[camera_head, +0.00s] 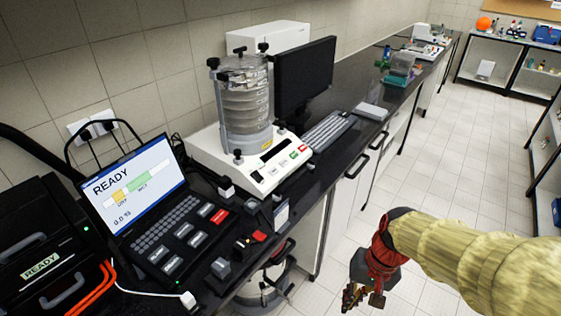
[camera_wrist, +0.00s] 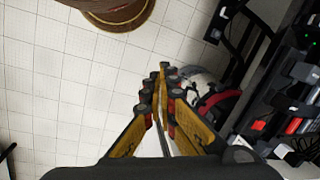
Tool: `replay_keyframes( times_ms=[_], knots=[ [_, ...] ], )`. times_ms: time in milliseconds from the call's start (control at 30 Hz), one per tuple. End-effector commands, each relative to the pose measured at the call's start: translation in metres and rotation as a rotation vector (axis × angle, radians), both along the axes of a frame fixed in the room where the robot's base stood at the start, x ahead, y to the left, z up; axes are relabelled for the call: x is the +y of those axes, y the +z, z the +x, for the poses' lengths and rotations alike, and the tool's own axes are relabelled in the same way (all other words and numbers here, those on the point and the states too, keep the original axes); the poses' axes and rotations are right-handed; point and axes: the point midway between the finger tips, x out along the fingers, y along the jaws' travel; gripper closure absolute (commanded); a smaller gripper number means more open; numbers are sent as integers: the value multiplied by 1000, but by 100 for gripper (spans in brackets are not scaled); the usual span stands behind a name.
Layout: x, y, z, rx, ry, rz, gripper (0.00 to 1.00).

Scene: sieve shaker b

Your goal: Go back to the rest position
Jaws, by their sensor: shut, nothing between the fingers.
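My gripper (camera_head: 362,296) hangs at the lower right of the head view, in front of the bench and over the floor. In the wrist view its yellow and black fingers (camera_wrist: 160,95) are closed together with nothing between them. The sieve shaker (camera_head: 247,115) stands on the black bench, with a stack of clear and metal sieves on a white base (camera_head: 250,165). My gripper is clear of it and touches nothing that I can see.
A control console (camera_head: 150,200) whose screen reads READY sits at the bench's left. A monitor (camera_head: 304,78) and keyboard (camera_head: 328,132) stand beyond the shaker. A rounded grey machine (camera_head: 265,290) stands below the bench edge near my gripper. The tiled floor (camera_head: 450,160) is open behind my arm.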

Motion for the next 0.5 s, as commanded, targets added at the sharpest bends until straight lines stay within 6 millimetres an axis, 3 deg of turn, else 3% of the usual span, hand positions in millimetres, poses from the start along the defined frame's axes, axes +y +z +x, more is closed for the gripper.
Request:
replay_keyframes(
  times_ms=[267, 500],
  knots=[
    [-32, 75, -26, -267, 167, -203, 100],
    [-30, 130, -40, -470, 193, -252, 100]
  ],
)
